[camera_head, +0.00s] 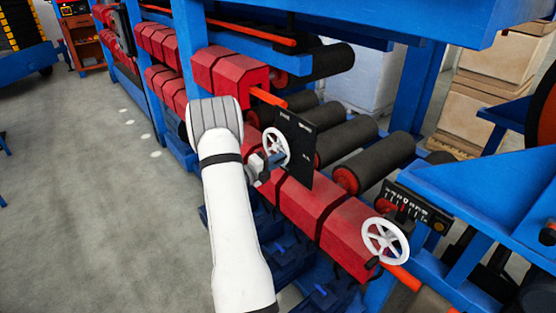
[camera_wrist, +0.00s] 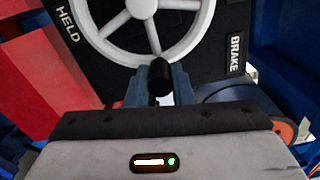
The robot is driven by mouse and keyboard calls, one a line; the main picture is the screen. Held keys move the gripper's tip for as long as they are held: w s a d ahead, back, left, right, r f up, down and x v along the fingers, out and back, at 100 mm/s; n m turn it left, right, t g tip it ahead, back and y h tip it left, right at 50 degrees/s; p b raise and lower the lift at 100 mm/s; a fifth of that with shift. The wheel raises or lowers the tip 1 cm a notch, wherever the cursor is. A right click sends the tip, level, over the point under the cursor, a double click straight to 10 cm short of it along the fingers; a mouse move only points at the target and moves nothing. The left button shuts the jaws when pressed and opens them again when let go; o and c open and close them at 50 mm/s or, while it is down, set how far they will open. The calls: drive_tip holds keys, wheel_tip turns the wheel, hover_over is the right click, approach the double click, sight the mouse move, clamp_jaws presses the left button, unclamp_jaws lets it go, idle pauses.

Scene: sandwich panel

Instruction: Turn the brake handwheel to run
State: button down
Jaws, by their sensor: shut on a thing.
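The brake handwheel (camera_wrist: 190,45) is a white spoked wheel on a black panel (camera_wrist: 90,72) in the wrist view. The panel carries the words HELD at the upper left and BRAKE at the right. My gripper (camera_wrist: 160,78) is at the wheel's lower rim, shut on a dark knob (camera_wrist: 160,76) between its fingers. In the head view the same wheel (camera_head: 275,147) stands on the black panel (camera_head: 299,150), with my gripper (camera_head: 262,163) against its lower left side. The top of the wheel is cut off in the wrist view, and no pointer shows.
Red guard housings (camera_head: 320,215) run along the blue machine frame (camera_head: 415,85), close below and beside my arm. Dark rollers (camera_head: 375,160) lie behind the panel. A second white handwheel (camera_head: 385,241) stands at the lower right. The grey floor (camera_head: 90,200) at left is clear.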

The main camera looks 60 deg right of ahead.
drive_tip(key=shift+w+r, duration=0.1)
drive_tip(key=c, duration=1.3)
unclamp_jaws()
drive_tip(key=shift+d, duration=0.1)
drive_tip(key=shift+c, duration=0.2)
drive_tip(key=shift+o, duration=0.3)
drive_tip(key=b+v, duration=0.2)
drive_tip(key=v, duration=0.6)
drive_tip(key=shift+b, duration=0.35)
